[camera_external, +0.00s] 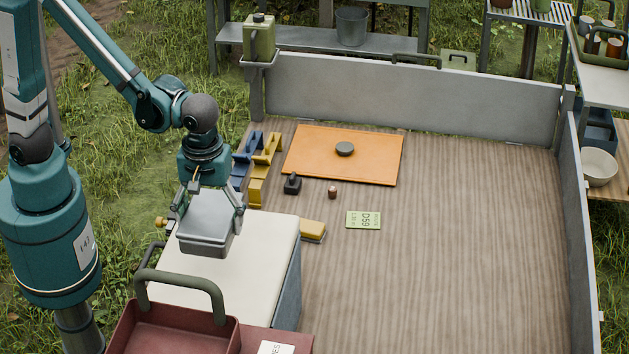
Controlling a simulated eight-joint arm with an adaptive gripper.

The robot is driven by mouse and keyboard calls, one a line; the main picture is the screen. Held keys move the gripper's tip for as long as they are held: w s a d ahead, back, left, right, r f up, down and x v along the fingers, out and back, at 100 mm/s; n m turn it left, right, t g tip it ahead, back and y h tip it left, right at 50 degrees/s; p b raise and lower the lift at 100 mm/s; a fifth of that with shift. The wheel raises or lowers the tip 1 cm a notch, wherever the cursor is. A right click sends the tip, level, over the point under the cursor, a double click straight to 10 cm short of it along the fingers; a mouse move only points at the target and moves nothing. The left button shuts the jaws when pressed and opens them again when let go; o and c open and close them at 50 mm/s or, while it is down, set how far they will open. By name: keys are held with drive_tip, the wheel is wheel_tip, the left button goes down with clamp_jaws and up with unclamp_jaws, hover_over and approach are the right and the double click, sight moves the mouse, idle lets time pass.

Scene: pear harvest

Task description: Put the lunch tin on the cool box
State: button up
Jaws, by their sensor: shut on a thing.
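The lunch tin (205,224) is a grey metal box with rounded corners. My gripper (208,205) points down and is shut on it, with a finger at its left and right sides. The cool box (265,240) has a cream lid and blue-grey sides and stands at the front left of the wooden deck. The tin is over the back left part of the lid and hides some of it. I cannot tell whether the tin touches the lid or hangs just above it.
A red crate (175,335) with a green handle stands in front of the cool box. A yellow-topped brush (313,229) lies to its right. Behind are blue and yellow brackets (258,160) and an orange board (365,165) with a dark disc. The deck's right side is clear.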

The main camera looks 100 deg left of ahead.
drive_tip(key=shift+f, duration=0.7)
drive_tip(key=shift+f, duration=2.9)
drive_tip(key=shift+f, duration=0.15)
drive_tip(key=shift+w+f, duration=0.1)
drive_tip(key=shift+f, duration=1.85)
drive_tip(key=shift+f, duration=0.1)
drive_tip(key=o, duration=0.7)
drive_tip(key=shift+f, duration=0.1)
drive_tip(key=o, duration=0.5)
drive_tip(key=shift+c, duration=0.2)
